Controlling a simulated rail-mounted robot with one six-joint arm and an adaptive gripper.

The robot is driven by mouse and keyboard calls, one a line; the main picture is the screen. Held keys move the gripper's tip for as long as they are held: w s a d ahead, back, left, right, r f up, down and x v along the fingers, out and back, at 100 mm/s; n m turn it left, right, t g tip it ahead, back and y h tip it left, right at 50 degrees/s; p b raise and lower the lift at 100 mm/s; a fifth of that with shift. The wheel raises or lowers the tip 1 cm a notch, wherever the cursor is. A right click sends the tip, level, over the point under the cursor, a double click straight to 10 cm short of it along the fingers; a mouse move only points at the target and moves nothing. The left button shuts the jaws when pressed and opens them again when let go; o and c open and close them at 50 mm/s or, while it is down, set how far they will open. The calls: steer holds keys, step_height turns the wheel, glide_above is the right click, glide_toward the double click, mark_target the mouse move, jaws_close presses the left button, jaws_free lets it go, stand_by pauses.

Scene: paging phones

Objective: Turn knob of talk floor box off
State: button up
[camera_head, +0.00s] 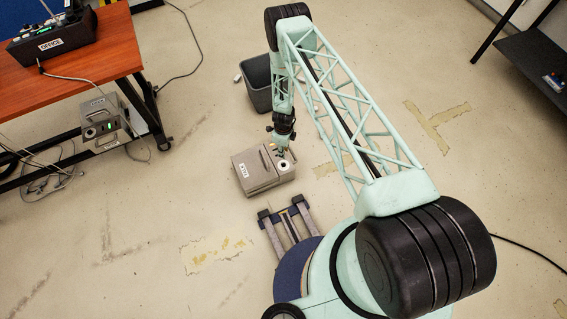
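The talk floor box (250,184) is a grey-beige box with a small white label, lying on the floor near the middle of the camera_head view. Its knob (284,166) is a round, pale ring with a dark centre on the right part of the top face. My gripper (281,152) points down at the end of the pale green arm, just above and behind the knob in the picture. Whether it touches the box I cannot tell. The fingers are too small to show whether they are open or shut. The knob's setting is not readable.
A dark waste bin (258,84) stands on the floor behind the box, close to my arm. An orange-topped table (85,62) at left carries a black office unit (52,42). Another grey box (100,116) with a green light is by its legs. Cables run at left.

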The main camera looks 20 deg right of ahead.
mark_target(283, 164)
steer(key=shift+f+b, duration=6.3)
steer(key=shift+f, duration=0.35)
steer(key=shift+c, duration=0.7)
jaws_close()
